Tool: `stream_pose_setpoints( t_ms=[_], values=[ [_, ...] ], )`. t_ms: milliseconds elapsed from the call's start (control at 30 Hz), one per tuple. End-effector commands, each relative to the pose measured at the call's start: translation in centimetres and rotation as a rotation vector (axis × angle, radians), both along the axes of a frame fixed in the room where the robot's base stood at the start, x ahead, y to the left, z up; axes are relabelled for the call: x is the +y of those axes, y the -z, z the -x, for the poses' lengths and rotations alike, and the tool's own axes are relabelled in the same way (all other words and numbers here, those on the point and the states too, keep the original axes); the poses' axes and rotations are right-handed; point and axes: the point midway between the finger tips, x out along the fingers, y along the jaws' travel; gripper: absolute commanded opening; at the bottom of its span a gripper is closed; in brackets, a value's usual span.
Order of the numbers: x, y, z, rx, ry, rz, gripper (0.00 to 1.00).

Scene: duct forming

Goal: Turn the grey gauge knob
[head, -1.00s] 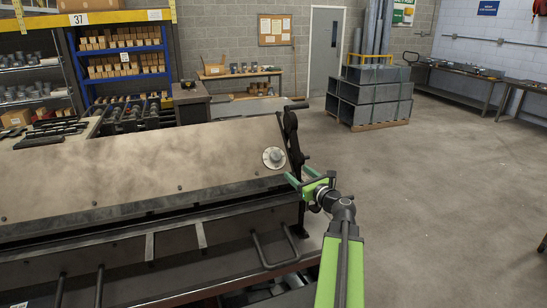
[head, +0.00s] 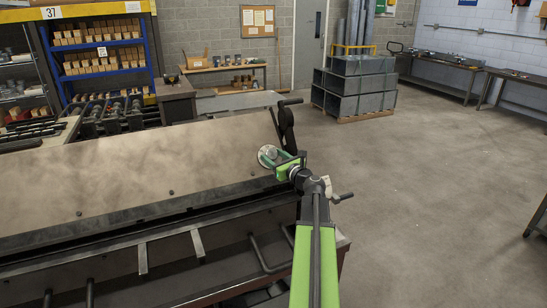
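The grey gauge knob (head: 268,155) is a round dial on the right end of the large machine's sloping tan panel (head: 150,170). My gripper (head: 273,156), with green fingers, is at the knob in the head view and overlaps its right part. The fingers appear to reach to either side of the knob's middle. The gripper and wrist hide part of the dial, and I cannot tell whether the fingers touch or grip it.
A black lever arm (head: 286,128) stands at the machine's right end, close beside my wrist. A handle with a light grip (head: 330,188) shows right of my wrist. Stacked grey ducts (head: 354,85) stand on a pallet behind. The concrete floor (head: 430,190) at right is clear.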

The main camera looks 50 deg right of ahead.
Motion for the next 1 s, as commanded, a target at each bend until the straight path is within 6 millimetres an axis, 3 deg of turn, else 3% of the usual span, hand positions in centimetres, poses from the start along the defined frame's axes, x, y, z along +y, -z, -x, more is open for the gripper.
stream_pose_setpoints(
  t_ms=[33,400,767,1000],
  values=[
    [-0.07,0.0,0.06,0.0,0.001,0.0,0.47],
    [-0.46,0.0,0.54,0.0,0.008,0.0,0.02],
    [-0.65,-0.22,0.33,0.022,-0.048,0.049,0.03],
    [-1.04,-0.51,0.31,0.069,-0.173,0.165,0.03]
  ],
)
